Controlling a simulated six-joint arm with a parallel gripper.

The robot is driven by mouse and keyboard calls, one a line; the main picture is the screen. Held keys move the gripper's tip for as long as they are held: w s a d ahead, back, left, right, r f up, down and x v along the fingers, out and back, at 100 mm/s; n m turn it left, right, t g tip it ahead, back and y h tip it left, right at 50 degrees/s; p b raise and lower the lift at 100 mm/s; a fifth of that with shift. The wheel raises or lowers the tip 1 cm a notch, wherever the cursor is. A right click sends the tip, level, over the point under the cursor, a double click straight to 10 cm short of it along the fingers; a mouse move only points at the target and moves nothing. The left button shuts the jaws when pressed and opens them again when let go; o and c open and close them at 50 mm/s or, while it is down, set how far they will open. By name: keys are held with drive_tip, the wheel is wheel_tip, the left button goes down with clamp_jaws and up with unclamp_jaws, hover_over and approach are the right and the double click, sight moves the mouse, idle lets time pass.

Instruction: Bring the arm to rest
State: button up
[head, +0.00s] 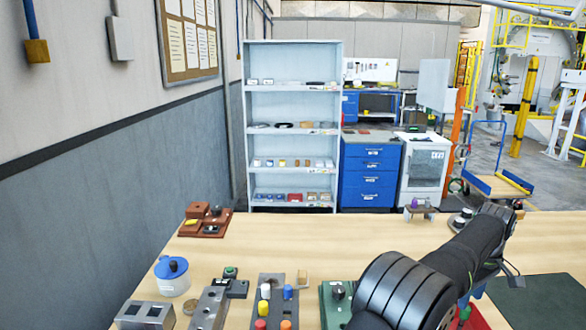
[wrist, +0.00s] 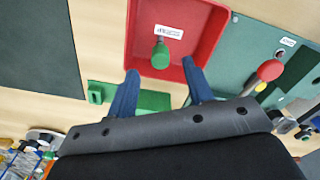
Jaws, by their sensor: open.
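My gripper (wrist: 159,66) shows in the wrist view with its two blue fingers spread apart and nothing held between them. A green knob (wrist: 160,54) appears in the gap between the fingertips, inside a red tray (wrist: 222,25) with a white label. I cannot tell how far the fingertips are above it. A green block (wrist: 152,101) shows on the table behind the left finger.
A dark green mat (head: 545,300) lies at the right. A red-knobbed lever (wrist: 269,71) is right of the tray. The table's middle (head: 330,240) is clear.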

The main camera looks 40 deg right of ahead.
wheel_tip(320, 180, down, 5)
drive_tip(key=shift+r, duration=0.6)
wheel_tip(320, 180, up, 16)
wheel_tip(320, 180, down, 16)
drive_tip(key=shift+f, duration=0.1)
wheel_tip(320, 180, up, 5)
drive_tip(key=shift+r, duration=0.15)
drive_tip(key=w+a+r, duration=0.1)
drive_tip(key=w, duration=1)
drive_tip(key=w+a+r, duration=0.1)
drive_tip(key=w+r, duration=0.1)
drive_tip(key=w, duration=0.8)
drive_tip(key=w+a+r, duration=0.1)
drive_tip(key=w+a, duration=0.3)
drive_tip(key=w, duration=0.6)
drive_tip(key=w+a, duration=0.5)
drive_tip(key=w, duration=0.5)
drive_tip(key=w+a+r, duration=0.1)
drive_tip(key=w+a, duration=0.4)
drive_tip(key=w, duration=0.5)
drive_tip(key=shift+r, duration=0.3)
